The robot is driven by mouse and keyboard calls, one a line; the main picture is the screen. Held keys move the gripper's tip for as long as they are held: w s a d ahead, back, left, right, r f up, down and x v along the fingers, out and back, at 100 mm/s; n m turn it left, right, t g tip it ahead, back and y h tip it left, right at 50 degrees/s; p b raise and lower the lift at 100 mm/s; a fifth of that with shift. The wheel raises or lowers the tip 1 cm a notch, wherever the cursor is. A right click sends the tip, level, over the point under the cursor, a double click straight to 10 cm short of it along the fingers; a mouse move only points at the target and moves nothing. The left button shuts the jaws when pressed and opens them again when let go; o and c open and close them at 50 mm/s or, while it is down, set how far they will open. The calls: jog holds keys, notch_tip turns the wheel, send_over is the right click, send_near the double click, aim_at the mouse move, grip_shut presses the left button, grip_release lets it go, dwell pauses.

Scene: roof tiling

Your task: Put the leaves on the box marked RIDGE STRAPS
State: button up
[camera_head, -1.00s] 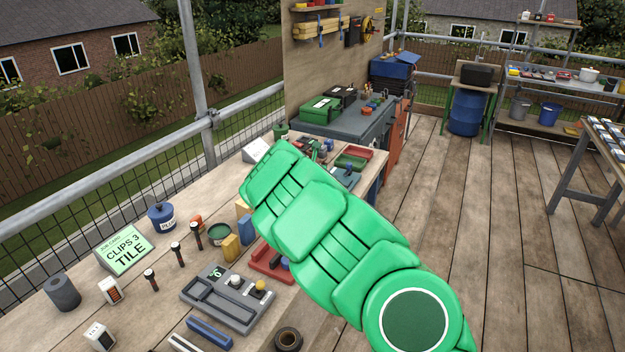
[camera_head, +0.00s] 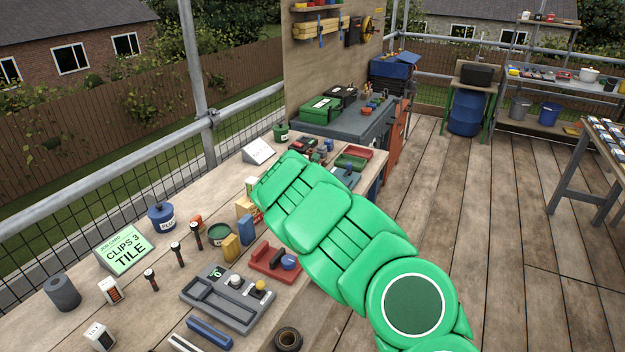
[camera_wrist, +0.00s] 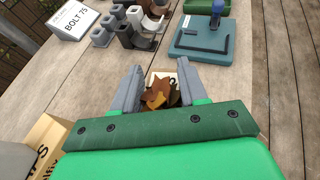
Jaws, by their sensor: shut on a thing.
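My gripper (camera_wrist: 159,70) shows in the wrist view, its two grey fingers closed on a small bunch of brown leaves (camera_wrist: 158,96). A pale patch with dark marks shows just behind the leaves; I cannot tell what it belongs to. A tan box (camera_wrist: 46,143) stands at the lower left of the wrist view, left of my gripper. Only the end of its lettering shows, seemingly ending in S, so I cannot read the full marking. In the head view my green arm hides the gripper and the leaves.
A BOLT 75 card (camera_wrist: 73,18), grey fittings (camera_wrist: 128,30) and a teal block with a blue-handled tool (camera_wrist: 204,38) stand ahead on the bench. A grey tray (camera_head: 228,299), a red holder (camera_head: 274,261) and a CLIPS 3 TILE card (camera_head: 126,250) are nearer.

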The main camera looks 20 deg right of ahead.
jog(key=shift+f, duration=0.1)
jog(key=o, duration=1)
jog(key=shift+r, duration=0.2)
jog(key=shift+v, duration=6)
